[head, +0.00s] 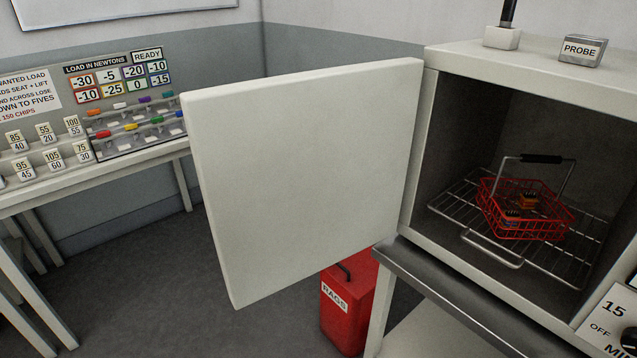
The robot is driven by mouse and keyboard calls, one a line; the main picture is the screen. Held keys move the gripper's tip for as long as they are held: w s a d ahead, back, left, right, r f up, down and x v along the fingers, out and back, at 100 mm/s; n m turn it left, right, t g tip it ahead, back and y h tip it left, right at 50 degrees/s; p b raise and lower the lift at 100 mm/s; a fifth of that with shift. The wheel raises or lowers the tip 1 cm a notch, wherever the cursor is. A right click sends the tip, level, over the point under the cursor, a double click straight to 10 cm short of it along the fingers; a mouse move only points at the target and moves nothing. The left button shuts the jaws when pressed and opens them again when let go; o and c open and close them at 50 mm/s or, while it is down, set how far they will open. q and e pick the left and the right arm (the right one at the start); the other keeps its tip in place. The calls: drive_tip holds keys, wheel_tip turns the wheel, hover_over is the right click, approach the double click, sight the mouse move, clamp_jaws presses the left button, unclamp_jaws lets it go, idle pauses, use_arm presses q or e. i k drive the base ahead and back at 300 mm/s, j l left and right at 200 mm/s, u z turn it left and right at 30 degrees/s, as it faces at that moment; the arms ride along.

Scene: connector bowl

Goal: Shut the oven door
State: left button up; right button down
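The oven (433,165) is a white box on a metal-edged stand at the right. Its door (305,180) is a plain white slab, standing wide open and swung out to the left from the hinge side at the opening's left edge. Inside the oven, a wire rack (490,250) holds a red wire basket (545,226) with a black-gripped handle. A few small orange and dark parts (528,201) lie in the basket. Neither of my grippers is in the head view.
A red bin labelled RAGS (343,308) stands on the floor below the door. A PROBE block (582,50) sits on the oven top. A control panel (612,322) is at the lower right. A bench with number blocks and colored levers (135,128) stands at the left. The floor between is clear.

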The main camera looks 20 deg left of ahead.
sight(300, 174)
drive_tip(key=k+z, duration=0.15)
drive_tip(key=z, duration=0.25)
drive_tip(key=k+z, duration=0.15)
drive_tip(key=z, duration=0.2)
drive_tip(key=k+l+z, duration=0.1)
drive_tip(key=z, duration=0.3)
drive_tip(key=j+z, duration=0.5)
drive_tip(key=j, duration=1.85)
